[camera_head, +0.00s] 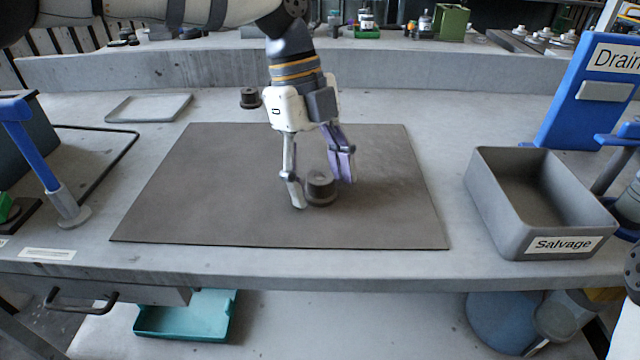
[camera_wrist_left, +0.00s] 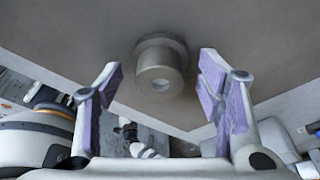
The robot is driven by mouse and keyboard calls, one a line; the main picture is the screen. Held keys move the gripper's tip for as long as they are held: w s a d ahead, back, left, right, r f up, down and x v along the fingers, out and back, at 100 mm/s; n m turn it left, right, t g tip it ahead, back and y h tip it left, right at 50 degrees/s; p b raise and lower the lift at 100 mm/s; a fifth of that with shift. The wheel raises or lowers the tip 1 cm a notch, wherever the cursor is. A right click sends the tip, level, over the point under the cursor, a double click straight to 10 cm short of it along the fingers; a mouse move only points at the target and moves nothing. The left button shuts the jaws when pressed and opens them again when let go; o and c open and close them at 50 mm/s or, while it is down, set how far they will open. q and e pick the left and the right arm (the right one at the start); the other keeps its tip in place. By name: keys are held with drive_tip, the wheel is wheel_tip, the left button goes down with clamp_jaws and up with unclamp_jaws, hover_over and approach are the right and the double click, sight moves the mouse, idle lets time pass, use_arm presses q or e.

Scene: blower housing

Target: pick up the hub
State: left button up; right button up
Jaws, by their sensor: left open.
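The hub (camera_head: 320,187) is a dark grey-brown stepped cylinder with a wider flange at its base and a hole in its top. It stands upright on the brown mat (camera_head: 200,205). My left gripper (camera_head: 323,193) is open and points down over the mat, with one finger on either side of the hub. In the left wrist view, the hub (camera_wrist_left: 160,72) shows in the gap between the open fingertips (camera_wrist_left: 162,68), with space on both sides. My right gripper is not in view.
A similar dark part (camera_head: 249,98) stands behind the mat. A flat grey tray (camera_head: 150,108) lies at the back left. A grey Salvage bin (camera_head: 490,205) and a blue Drain stand (camera_head: 585,95) are on the right. The mat around the hub is clear.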

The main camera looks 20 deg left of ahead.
use_arm(q)
drive_tip(key=c, duration=1.2)
drive_tip(key=shift+r, duration=0.15)
